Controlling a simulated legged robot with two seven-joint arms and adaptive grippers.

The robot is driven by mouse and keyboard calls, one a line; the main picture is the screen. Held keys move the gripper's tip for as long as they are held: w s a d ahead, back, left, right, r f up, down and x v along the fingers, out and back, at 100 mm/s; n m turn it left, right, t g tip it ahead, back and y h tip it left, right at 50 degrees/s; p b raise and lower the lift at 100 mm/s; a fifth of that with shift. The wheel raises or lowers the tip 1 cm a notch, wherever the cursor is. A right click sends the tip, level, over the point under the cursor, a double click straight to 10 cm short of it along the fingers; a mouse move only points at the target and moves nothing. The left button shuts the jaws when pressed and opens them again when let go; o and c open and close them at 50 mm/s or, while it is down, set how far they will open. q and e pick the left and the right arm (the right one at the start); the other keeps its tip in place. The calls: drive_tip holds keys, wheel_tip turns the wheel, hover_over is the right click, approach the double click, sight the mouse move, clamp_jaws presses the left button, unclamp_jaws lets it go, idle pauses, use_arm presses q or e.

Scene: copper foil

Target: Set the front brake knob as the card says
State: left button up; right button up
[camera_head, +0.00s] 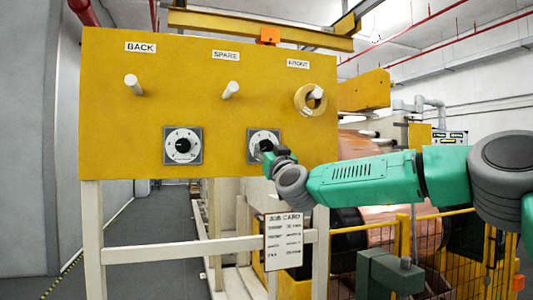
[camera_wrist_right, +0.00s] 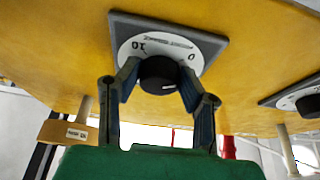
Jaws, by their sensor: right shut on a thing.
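The yellow panel (camera_head: 190,80) carries two dials. The right dial (camera_head: 253,136) is a grey plate with a white scale, below and between the SPARE and FRONT labels. My right gripper (camera_head: 267,148) is at this dial, its fingers shut on the black knob (camera_wrist_right: 158,72), one finger on each side. In the wrist view the scale's 10 and 0 show upside down, and a short white mark is on the knob; its exact reading is unclear. The job card (camera_head: 284,241) hangs below the panel; its small lines are illegible. My left gripper is out of view.
The left dial (camera_head: 183,145) sits below BACK. Bare pegs stick out under BACK (camera_head: 133,84) and SPARE (camera_head: 231,89). A tagged yellow ring (camera_head: 303,103) hangs on the FRONT peg. Copper rolls and a yellow fence (camera_head: 460,240) stand behind, to the right.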

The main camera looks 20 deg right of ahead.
drive_tip(key=shift+d+r, duration=0.1)
drive_tip(key=shift+r, duration=0.15)
drive_tip(key=o, duration=1.1)
drive_tip(key=shift+o, duration=0.2)
drive_tip(key=shift+s, duration=0.15)
drive_tip(key=shift+f, duration=0.15)
drive_tip(key=shift+s+f, duration=0.1)
drive_tip(key=v, duration=1.1)
drive_tip(key=shift+s, duration=0.3)
drive_tip(key=shift+f, duration=0.15)
drive_tip(key=shift+c, duration=0.2)
